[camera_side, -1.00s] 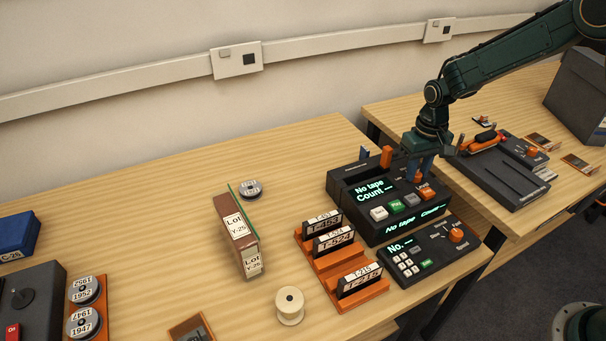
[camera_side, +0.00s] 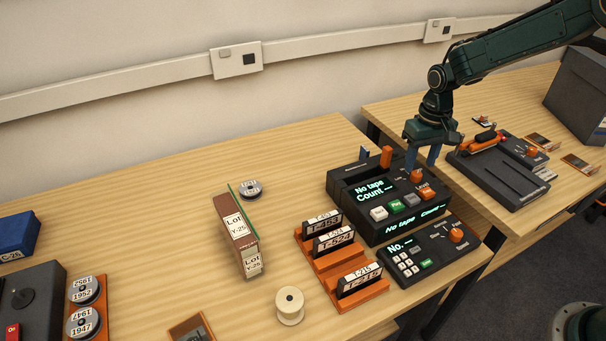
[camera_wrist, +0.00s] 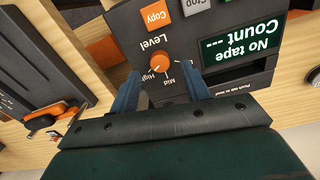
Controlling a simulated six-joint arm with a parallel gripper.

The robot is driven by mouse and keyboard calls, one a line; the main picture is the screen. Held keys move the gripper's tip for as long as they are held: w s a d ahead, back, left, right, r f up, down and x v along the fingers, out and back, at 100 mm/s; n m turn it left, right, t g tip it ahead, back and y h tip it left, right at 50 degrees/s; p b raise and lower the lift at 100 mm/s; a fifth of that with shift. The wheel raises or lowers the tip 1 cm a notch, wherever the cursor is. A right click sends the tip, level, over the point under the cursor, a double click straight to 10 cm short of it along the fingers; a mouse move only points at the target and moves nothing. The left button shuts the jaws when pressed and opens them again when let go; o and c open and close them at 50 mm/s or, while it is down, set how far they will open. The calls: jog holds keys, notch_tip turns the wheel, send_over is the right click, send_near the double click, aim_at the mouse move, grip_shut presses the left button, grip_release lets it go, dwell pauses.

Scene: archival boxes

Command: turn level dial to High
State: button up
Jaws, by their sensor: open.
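The level dial (camera_side: 416,176) is an orange knob on the top of the dark tape machine (camera_side: 345,205). In the wrist view the dial (camera_wrist: 160,62) sits by the labels Level, High and Mid; a third label is partly hidden by a finger. A small pale mark on the knob seems to face High, but it is too small to be sure. My gripper (camera_side: 422,162) is above the dial with its blue fingers apart. In the wrist view my gripper (camera_wrist: 160,76) has one finger on each side of the knob, with gaps, and holds nothing.
The machine's display (camera_side: 372,190) reads "No tape, Count". An orange Copy button (camera_wrist: 156,17) is close to the dial. An upright orange lever (camera_side: 386,157) stands behind it. A keypad unit (camera_side: 415,263) with another orange knob (camera_side: 457,235) lies in front. A tape rack (camera_side: 325,262) is at left.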

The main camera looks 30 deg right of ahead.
aim_at(417, 173)
notch_tip(417, 173, up, 11)
jog(key=shift+f, duration=0.15)
dwell(0.6)
jog(key=s+a+r+t, duration=0.2)
jog(key=s+r+t, duration=0.1)
jog(key=s+r, duration=0.95)
jog(key=s+a+f+n+t, duration=0.1)
jog(key=s+f+t, duration=0.1)
jog(key=s, duration=1.5)
jog(key=shift+s+f+t, duration=0.25)
jog(key=shift+t, duration=0.05)
jog(key=shift+w+n, duration=0.1)
jog(key=shift+n, duration=0.2)
